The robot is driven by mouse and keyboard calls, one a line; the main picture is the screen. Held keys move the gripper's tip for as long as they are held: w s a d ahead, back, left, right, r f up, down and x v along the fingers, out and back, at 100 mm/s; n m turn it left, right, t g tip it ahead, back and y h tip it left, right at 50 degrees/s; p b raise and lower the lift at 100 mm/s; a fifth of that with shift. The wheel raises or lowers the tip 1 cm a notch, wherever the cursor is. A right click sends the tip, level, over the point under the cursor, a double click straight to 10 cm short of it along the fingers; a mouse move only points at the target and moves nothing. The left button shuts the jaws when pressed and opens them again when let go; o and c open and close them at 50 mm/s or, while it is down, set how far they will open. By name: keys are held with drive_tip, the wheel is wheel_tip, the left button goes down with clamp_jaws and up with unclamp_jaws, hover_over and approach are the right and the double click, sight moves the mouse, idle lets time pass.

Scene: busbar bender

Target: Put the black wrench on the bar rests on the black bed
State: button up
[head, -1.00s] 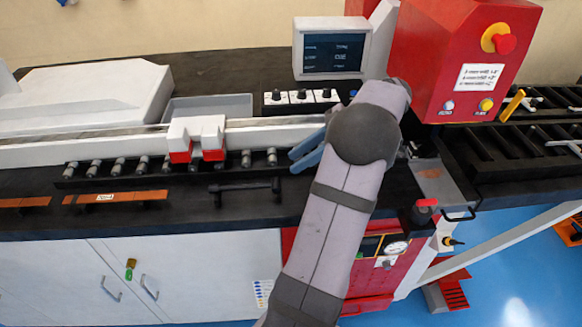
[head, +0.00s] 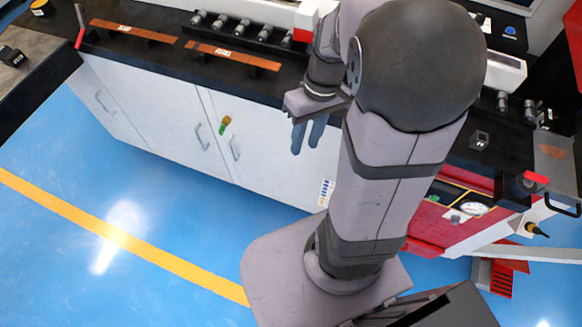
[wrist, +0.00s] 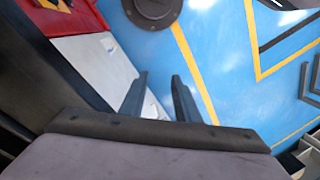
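My gripper (head: 308,135) hangs in front of the white cabinet doors, below the bench's front edge. In the wrist view, its two dark fingers (wrist: 160,76) are apart, with nothing between them and blue floor beyond. I cannot make out the black wrench in either current view. My arm covers the middle of the black bench top (head: 240,85), where a dark bar-shaped piece showed earlier. I cannot pick out the bar rests on the black bed now.
Two copper bars, one at left (head: 133,33) and one nearer the middle (head: 232,57), lie along the bench front. White cabinets (head: 150,120) stand below, and a red panel with a gauge (head: 473,208) is at right. The blue floor (head: 110,235) is clear at front left.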

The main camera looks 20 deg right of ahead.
drive_tip(key=s+a+f+m+h, duration=0.1)
drive_tip(key=s+a+f+h, duration=0.1)
drive_tip(key=s+a+f, duration=0.1)
drive_tip(key=shift+s+a+t, duration=0.4)
drive_tip(key=shift+s+a, duration=0.3)
drive_tip(key=shift+a, duration=0.55)
wheel_tip(320, 180, down, 49)
drive_tip(key=b, duration=4.9)
drive_tip(key=shift+f, duration=0.15)
drive_tip(key=shift+o, duration=0.7)
